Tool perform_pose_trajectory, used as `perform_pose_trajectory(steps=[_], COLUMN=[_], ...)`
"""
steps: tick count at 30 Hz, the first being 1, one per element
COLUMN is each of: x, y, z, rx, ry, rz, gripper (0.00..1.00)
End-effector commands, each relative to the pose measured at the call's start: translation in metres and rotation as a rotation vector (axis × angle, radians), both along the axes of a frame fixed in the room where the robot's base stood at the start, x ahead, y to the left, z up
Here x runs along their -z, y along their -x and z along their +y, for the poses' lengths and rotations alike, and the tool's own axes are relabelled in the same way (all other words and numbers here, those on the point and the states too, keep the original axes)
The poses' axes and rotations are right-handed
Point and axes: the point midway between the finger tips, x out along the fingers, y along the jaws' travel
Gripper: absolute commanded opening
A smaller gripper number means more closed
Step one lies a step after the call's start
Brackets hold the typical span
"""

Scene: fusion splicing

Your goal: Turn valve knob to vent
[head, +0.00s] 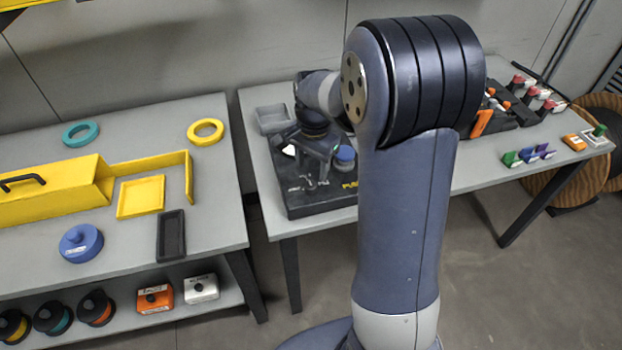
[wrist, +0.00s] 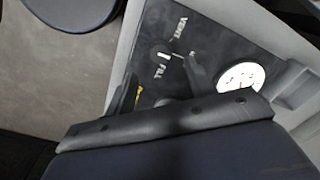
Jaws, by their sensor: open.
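The black valve panel (head: 300,203) sits on the middle bench, with white markings on its top. Whether the fingers touch the knob is not clear.
A white gauge (wrist: 241,77) lies beside the right finger. A blue round cap (head: 345,156) stands on the panel's right side. The left bench holds a yellow box (head: 50,196) and a blue lidded pot (head: 81,243).

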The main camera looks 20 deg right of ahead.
Motion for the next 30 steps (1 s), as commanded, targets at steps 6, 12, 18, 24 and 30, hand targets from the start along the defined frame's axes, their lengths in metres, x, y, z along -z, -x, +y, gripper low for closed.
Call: perform_pose_trajectory(steps=[6, 12, 18, 24, 30], x=[0.042, 0.063, 0.068, 0.068, 0.068], y=[0.000, -0.001, -0.001, -0.001, -0.001], z=[0.001, 0.001, 0.002, 0.002, 0.002], rx=[-0.001, -0.002, -0.002, -0.002, -0.002], ry=[0.000, 0.001, -0.001, -0.001, -0.001], rz=[0.005, 0.002, -0.001, -0.001, -0.001], gripper=[0.52, 0.52, 0.52, 0.49, 0.32])
